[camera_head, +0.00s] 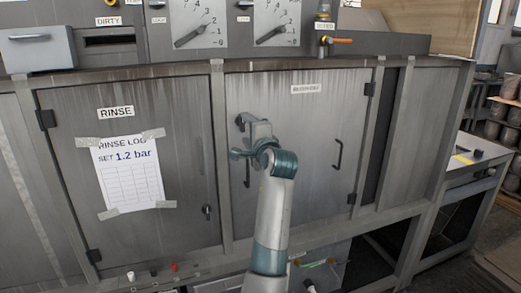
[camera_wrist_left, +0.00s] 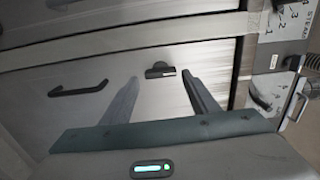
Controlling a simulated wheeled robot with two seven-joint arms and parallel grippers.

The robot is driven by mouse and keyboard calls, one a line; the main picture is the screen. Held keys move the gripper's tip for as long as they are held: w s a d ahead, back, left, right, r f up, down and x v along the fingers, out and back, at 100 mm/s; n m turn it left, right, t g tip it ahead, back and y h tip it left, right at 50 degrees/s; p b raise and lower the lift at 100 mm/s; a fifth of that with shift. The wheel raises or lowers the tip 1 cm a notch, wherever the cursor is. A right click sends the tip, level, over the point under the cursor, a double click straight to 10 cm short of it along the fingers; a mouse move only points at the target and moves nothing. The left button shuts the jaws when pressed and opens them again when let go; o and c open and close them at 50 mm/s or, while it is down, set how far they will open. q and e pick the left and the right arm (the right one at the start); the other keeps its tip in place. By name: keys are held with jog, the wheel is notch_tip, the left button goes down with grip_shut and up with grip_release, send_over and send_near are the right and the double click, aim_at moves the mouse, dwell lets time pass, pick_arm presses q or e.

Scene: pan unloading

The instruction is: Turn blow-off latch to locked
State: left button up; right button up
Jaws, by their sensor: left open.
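My left gripper (camera_head: 240,137) is open in front of the upper left part of the right-hand cabinet door (camera_head: 308,135), whose label (camera_head: 312,88) is blurred. In the left wrist view a small dark latch (camera_wrist_left: 160,70) shows on the door, between and beyond the open fingertips (camera_wrist_left: 160,77). The fingers appear apart from it, with nothing gripped. In the head view the gripper hides the latch, and its position cannot be read there. A dark bar handle (camera_wrist_left: 80,80) sits beside the latch in the wrist view. My right gripper is not in view.
The RINSE door (camera_head: 170,195) on the left carries a taped log sheet (camera_head: 127,175) and its own latch (camera_head: 207,210). Another bar handle (camera_head: 337,153) is on the right of the blurred-label door. Dial gauges (camera_head: 277,22) stand above. Space before the doors looks clear.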

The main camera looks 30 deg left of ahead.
pick_arm(q)
jog(key=b+v, duration=0.3)
jog(key=v, duration=0.9)
jog(key=shift+s+d, duration=0.2)
jog(key=shift+s, duration=0.1)
jog(key=shift+f, duration=0.1)
